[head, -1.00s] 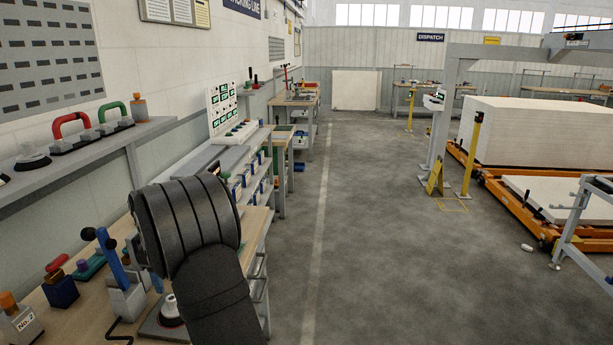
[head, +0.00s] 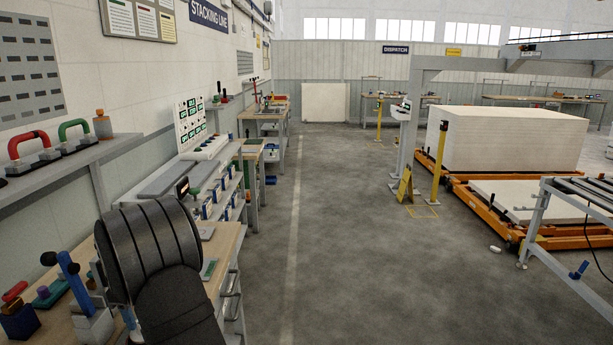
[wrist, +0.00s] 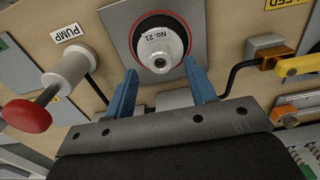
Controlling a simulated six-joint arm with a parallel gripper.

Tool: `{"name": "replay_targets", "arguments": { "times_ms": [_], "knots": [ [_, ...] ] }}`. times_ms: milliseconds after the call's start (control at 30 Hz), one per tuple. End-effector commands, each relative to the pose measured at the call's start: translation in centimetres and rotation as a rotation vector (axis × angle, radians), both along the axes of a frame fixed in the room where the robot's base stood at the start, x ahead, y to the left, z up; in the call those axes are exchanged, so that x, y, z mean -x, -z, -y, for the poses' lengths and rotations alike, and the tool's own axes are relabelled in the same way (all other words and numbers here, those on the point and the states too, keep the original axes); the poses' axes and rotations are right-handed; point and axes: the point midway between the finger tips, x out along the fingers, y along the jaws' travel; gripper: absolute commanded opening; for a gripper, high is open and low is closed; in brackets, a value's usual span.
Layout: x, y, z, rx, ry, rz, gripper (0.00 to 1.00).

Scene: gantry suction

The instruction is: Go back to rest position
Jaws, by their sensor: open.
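In the wrist view my gripper (wrist: 160,82) is open, with two blue fingers apart and nothing held between them. Beyond the fingertips is a white knob marked No. 21 (wrist: 160,52), with a black collar and red ring on a square grey plate. It appears clear of the fingers. In the head view my dark arm covers part of the workbench (head: 222,246), and the gripper itself is hidden behind it.
A white PUMP cylinder (wrist: 70,70) with a red knob stands left in the wrist view. A yellow handle (wrist: 298,66) is at right. In the head view a blue lever (head: 70,270) stands left of my arm, below a shelf (head: 85,160).

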Motion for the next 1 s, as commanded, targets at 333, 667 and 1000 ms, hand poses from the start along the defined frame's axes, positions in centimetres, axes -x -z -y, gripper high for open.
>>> {"name": "replay_targets", "arguments": {
  "times_ms": [333, 667, 1000],
  "knots": [
    [0.0, 1.5, 0.0, 0.002, 0.000, -0.002, 0.51],
    [-0.1, -0.3, -0.1, -0.003, 0.000, 0.003, 0.51],
    [-0.1, -7.2, -0.1, -0.003, 0.000, 0.003, 0.51]
  ]
}}
